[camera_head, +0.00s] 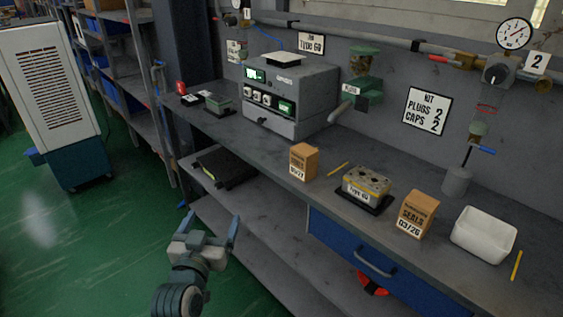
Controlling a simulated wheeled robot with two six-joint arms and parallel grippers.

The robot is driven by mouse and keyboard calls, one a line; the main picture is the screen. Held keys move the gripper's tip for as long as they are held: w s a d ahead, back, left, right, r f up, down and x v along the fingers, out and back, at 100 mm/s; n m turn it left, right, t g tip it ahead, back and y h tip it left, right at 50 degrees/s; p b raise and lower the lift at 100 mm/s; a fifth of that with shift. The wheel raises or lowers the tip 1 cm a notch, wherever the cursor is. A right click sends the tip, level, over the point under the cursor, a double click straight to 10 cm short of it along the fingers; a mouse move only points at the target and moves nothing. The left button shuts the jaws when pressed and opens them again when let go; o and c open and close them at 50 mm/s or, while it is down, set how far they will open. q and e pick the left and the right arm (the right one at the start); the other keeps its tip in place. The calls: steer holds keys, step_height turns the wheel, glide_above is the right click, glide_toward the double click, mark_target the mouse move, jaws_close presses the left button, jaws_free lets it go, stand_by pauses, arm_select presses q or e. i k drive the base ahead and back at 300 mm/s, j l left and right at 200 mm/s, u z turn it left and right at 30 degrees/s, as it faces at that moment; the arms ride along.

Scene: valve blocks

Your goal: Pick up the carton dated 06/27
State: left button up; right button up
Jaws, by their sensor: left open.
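A small brown carton (304,160) stands upright on the grey workbench (260,165), near its front edge; its white label is small and seems to end in /27. A second brown carton (417,213), marked SEALS 03/26, stands farther right on the bench. My left gripper (211,222) is open and empty, in front of the bench, to the left of and lower in the picture than the first carton, apart from both cartons. My right gripper is not in view.
A block marked Type 60 (366,186) on a black base sits between the cartons, with a yellow stick (338,169) nearby. A white tray (484,235) is at right. A grey machine (290,95) stands behind. Below are a blue drawer (375,264) and a shelf (255,226).

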mark_target(304, 157)
steer(key=i+j+z, duration=0.2)
steer(key=z, duration=0.15)
steer(key=i+j+z, duration=0.25)
steer(key=z, duration=0.15)
